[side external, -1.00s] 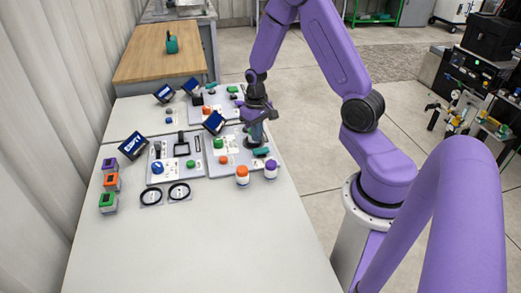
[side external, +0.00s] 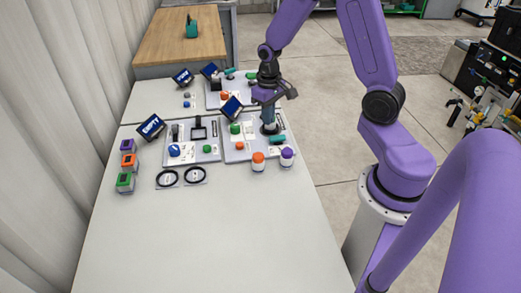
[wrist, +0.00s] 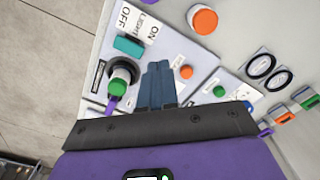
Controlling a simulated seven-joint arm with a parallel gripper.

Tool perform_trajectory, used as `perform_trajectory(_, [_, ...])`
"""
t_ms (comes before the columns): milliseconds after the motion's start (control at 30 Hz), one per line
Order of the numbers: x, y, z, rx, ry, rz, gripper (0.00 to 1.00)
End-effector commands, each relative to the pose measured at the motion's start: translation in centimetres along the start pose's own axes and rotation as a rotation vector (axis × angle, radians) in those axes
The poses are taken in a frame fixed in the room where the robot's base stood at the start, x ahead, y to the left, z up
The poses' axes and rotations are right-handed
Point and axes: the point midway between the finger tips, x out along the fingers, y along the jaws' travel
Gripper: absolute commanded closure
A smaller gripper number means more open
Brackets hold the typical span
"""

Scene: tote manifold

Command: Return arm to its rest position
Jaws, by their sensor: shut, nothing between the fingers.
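My gripper (side external: 268,124) is at the end of my raised purple arm, pointing down over the right part of the near grey panel (side external: 232,154). In the wrist view its two blue-grey fingers (wrist: 158,72) are together with nothing between them. A green knob in a black ring (wrist: 118,88) is just left of the fingers, and a teal block (wrist: 128,46) is beyond it. A red-orange button (wrist: 186,71) and a green button (wrist: 219,91) are to the right. I cannot tell how far above the panel the fingertips are.
An orange-capped jar (side external: 258,163) and a purple-capped jar (side external: 287,157) stand at the panel's front edge. Two black rings (side external: 181,177) lie to the left. Small coloured boxes (side external: 126,163) and an "EMPTY" display (side external: 151,127) stand further left. The front of the white table (side external: 210,235) is clear.

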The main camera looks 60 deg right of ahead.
Motion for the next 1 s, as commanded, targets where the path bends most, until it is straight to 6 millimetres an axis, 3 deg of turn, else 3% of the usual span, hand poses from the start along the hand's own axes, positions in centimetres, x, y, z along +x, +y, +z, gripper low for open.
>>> perform_trajectory(33, [-1.1, -1.8, 0.8, -0.071, 0.008, -0.001, 1.00])
perform_trajectory(200, [-3.9, -6.7, 4.2, -0.291, 0.011, -0.004, 1.00])
perform_trajectory(500, [-8.0, -12.1, 12.5, -0.676, 0.019, -0.011, 1.00])
perform_trajectory(800, [-10.6, -13.2, 20.9, -1.035, 0.024, -0.019, 1.00])
perform_trajectory(1000, [-11.2, -12.7, 23.7, -1.162, 0.023, -0.021, 1.00])
